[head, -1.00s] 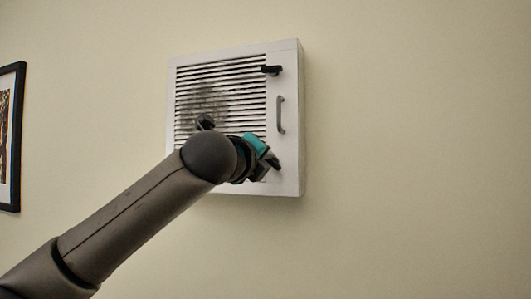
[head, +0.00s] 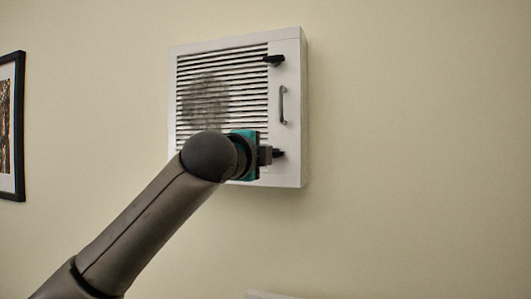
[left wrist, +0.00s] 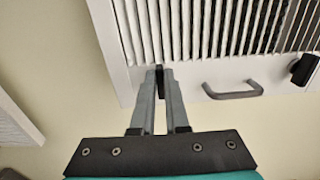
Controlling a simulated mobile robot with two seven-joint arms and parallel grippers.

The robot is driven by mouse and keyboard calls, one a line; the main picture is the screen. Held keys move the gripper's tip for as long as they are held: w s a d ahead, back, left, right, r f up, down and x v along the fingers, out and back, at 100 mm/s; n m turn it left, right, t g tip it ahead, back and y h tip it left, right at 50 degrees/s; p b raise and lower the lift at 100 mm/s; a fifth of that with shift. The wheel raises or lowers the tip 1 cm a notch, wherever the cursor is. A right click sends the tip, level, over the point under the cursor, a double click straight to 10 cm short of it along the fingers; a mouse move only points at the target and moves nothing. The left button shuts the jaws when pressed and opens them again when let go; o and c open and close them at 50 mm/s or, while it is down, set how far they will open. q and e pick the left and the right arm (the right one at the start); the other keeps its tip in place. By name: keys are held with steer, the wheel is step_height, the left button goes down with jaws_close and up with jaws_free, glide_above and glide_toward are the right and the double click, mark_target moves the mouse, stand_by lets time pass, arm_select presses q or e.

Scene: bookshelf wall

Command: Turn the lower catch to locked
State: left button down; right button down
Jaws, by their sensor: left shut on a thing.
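A white louvred vent cover (head: 236,45) hangs on the wall. A black upper catch (head: 273,59) lies roughly level near its top right corner; it also shows in the left wrist view (left wrist: 304,70). The black lower catch (head: 279,153) is near the bottom right corner, partly hidden by my left gripper (head: 267,155), and looks roughly level. In the left wrist view, my left gripper (left wrist: 162,76) is shut on the lower catch (left wrist: 159,80), whose dark end shows between the fingertips. My right gripper is in neither view.
A grey pull handle (head: 283,105) sticks out between the two catches. A black-framed picture (head: 20,125) hangs at far left. A white edge (head: 268,295) shows at the bottom. The wall right of the cover is bare.

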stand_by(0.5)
arm_select(q)
steer(key=c, duration=0.9)
jaws_free()
steer(key=b+v, duration=0.5)
steer(key=v, duration=1)
steer(key=shift+s+a+b, duration=0.1)
steer(key=shift+a+b, duration=0.05)
steer(key=shift+b, duration=0.15)
